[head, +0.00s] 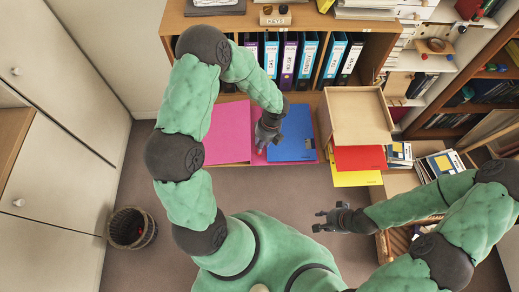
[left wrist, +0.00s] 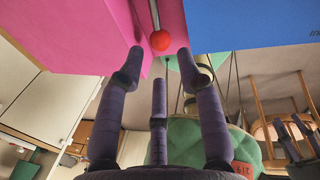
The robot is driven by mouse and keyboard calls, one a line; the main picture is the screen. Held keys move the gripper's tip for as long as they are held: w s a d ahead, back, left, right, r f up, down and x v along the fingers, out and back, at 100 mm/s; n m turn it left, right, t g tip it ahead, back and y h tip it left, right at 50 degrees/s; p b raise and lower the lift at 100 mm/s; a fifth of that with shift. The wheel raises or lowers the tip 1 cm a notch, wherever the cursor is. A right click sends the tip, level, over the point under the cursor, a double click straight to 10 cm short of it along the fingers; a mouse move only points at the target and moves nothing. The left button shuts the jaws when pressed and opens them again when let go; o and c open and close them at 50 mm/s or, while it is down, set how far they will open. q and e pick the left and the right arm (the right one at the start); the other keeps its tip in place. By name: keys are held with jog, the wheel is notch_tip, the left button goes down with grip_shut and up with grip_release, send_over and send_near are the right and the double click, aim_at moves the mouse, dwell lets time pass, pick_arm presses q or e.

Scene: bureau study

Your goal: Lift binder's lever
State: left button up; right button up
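A pink binder (head: 228,132) lies on the low shelf in front of the cabinet in the head view; it seems to be open. A flat blue folder (head: 296,133) lies at its right, with pink showing around its edge. In the left wrist view a metal lever with a red ball (left wrist: 160,41) stands out beside the pink surface (left wrist: 95,25). My left gripper (head: 263,143) is over the binder, its fingers spread. The red ball is between its fingertips (left wrist: 160,57), with no clear contact. My right gripper (head: 322,218) is empty, fingers apart, over the floor.
Upright binders (head: 308,60) fill the cabinet shelf behind. A wooden box (head: 357,117) stands at the right, with red (head: 360,158) and yellow (head: 356,178) folders below it. A wicker basket (head: 132,228) stands on the floor at left. The floor in front is clear.

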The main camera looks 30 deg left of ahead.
pick_arm(q)
jog(key=f, duration=0.4)
jog(key=a+f+b, duration=0.1)
jog(key=f, duration=0.1)
jog(key=shift+s+f, duration=0.15)
jog(key=shift+s, duration=0.2)
grip_shut()
